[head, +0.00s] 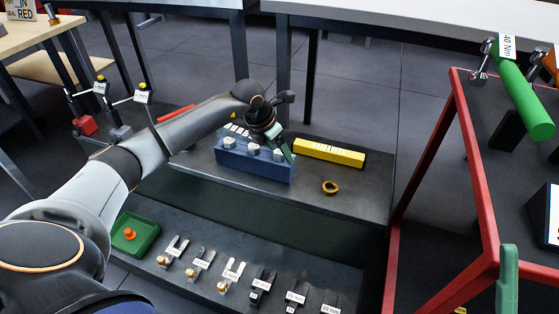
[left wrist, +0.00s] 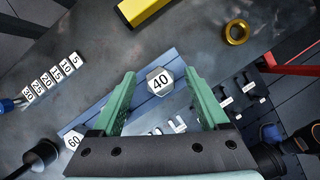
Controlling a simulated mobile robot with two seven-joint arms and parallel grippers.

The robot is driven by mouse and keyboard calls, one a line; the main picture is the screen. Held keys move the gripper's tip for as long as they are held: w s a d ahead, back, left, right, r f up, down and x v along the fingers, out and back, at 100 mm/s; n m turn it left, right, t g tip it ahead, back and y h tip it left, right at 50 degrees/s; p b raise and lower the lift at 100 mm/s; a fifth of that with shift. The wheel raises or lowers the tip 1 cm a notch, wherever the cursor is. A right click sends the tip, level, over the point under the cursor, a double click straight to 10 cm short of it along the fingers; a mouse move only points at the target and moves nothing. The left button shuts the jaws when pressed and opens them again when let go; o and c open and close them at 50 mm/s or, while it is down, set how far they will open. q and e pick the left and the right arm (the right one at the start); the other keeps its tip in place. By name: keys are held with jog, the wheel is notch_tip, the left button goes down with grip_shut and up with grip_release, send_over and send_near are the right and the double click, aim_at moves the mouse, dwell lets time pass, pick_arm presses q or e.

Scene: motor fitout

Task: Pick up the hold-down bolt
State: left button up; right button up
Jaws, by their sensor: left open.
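A blue rack (head: 255,172) on the dark bench holds a row of pale hexagonal bolt heads, among them one (head: 253,149) in the middle. In the left wrist view a bolt head marked 40 (left wrist: 160,80) stands in the blue rack (left wrist: 135,97), and one marked 60 (left wrist: 73,139) is at lower left. My left gripper (head: 281,144) is over the right end of the rack. Its green fingers are open, one each side of the 40 head in the left wrist view (left wrist: 160,76); I cannot tell whether they touch it.
A yellow bar (head: 329,153) lies behind the rack and a brass ring (head: 330,187) to its right. A green tray (head: 146,236) holds an orange part. Labelled tools (head: 230,275) line the lower shelf. A red-framed rack (head: 476,180) stands at right.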

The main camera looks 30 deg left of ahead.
pick_arm(q)
jog(key=shift+r, duration=0.1)
grip_shut()
dwell(0.5)
